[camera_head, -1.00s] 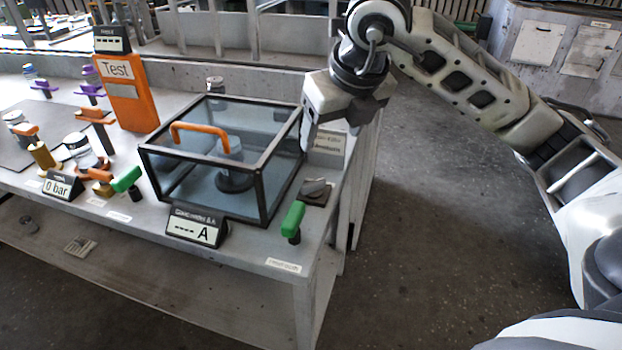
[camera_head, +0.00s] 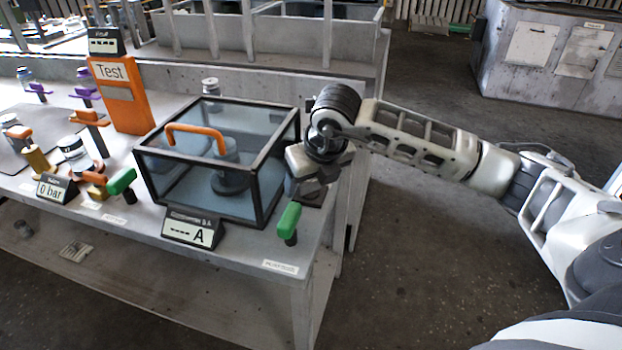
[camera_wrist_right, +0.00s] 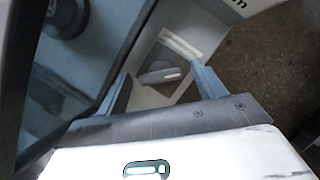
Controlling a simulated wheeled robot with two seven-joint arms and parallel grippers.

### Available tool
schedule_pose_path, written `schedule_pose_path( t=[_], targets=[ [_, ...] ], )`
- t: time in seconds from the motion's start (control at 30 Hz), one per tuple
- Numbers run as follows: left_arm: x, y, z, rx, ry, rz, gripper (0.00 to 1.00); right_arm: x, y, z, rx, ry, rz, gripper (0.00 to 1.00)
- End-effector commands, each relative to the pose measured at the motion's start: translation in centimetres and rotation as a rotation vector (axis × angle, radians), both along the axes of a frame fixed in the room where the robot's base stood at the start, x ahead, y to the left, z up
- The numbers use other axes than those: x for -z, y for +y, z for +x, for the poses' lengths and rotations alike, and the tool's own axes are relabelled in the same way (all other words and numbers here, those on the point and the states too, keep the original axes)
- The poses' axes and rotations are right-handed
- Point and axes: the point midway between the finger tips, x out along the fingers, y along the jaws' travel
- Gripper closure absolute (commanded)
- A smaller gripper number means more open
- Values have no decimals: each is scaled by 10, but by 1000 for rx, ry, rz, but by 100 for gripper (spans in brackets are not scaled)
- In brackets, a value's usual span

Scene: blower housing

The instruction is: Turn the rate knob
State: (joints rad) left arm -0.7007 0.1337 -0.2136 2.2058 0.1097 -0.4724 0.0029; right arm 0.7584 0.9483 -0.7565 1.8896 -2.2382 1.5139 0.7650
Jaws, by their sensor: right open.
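The rate knob appears to be the grey knob (camera_wrist_right: 158,73) on a plate at the bench's right end, just right of the glass box. My right gripper (camera_wrist_right: 162,88) is open, with its fingers on either side of the knob in the wrist view. I cannot tell whether either finger touches it. In the head view the right gripper (camera_head: 308,188) is low over the knob's place, pointing down and largely covering the knob. My left gripper is not in view.
The black-framed glass box (camera_head: 268,192) with an orange handle (camera_head: 196,129) stands close left of the right gripper. A green-handled valve (camera_head: 289,220) stands in front, beside an ammeter display (camera_head: 192,232). The bench's right edge is near; open floor lies beyond.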

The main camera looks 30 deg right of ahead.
Motion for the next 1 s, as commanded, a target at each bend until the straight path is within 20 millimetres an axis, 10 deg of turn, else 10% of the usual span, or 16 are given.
schedule_pose_path(
  t=[0.17,0.37,1.0],
  targets=[
    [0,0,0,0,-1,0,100,0,0,0,-1,0,0,31],
    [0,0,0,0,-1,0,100,0,0,0,-1,0,0,76],
    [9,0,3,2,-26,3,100,2,-2,0,-224,-1,0,76]
  ],
)
